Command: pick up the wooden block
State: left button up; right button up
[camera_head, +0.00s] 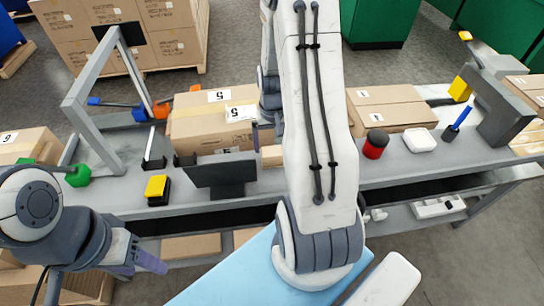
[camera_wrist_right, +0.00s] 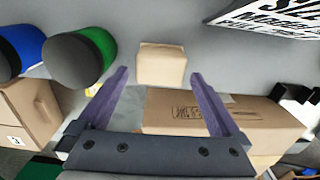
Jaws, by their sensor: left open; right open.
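The wooden block (camera_wrist_right: 161,64) is a small tan block on the grey bench top in the right wrist view. It lies between the lines of my right gripper's two purple fingers (camera_wrist_right: 160,82), apart from both. A light wooden piece, likely the same block, shows in the head view (camera_head: 271,156), partly hidden by my right arm. My right gripper is open and empty; in the head view only a purple finger shows beside the arm. My left gripper (camera_head: 138,264) is open and empty in front of the bench at the lower left.
A carton (camera_head: 212,122) stands left of the block, with a dark panel (camera_head: 220,175) in front. A red-and-black button (camera_head: 375,143) and a white dish (camera_head: 419,140) are to the right. A yellow-topped box (camera_head: 157,188) and grey frame (camera_head: 98,100) are left. A green cylinder (camera_wrist_right: 80,58) shows in the wrist view.

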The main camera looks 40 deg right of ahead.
aim_at(272, 150)
notch_tip(272, 150, down, 4)
jog(key=shift+a+r, duration=0.1)
jog(key=c, duration=1.3)
jog(key=shift+r, duration=0.1)
jog(key=shift+r, duration=0.55)
notch_tip(272, 150, up, 3)
jog(key=w+a+r, duration=0.2)
jog(key=w, duration=0.1)
jog(key=w+a+r, duration=0.2)
jog(key=w, duration=0.1)
jog(key=w+a+r, duration=0.2)
jog(key=w, duration=0.1)
jog(key=shift+w+a+r+b, duration=0.15)
jog(key=shift+w+r+b, duration=0.15)
jog(key=shift+w+r, duration=0.1)
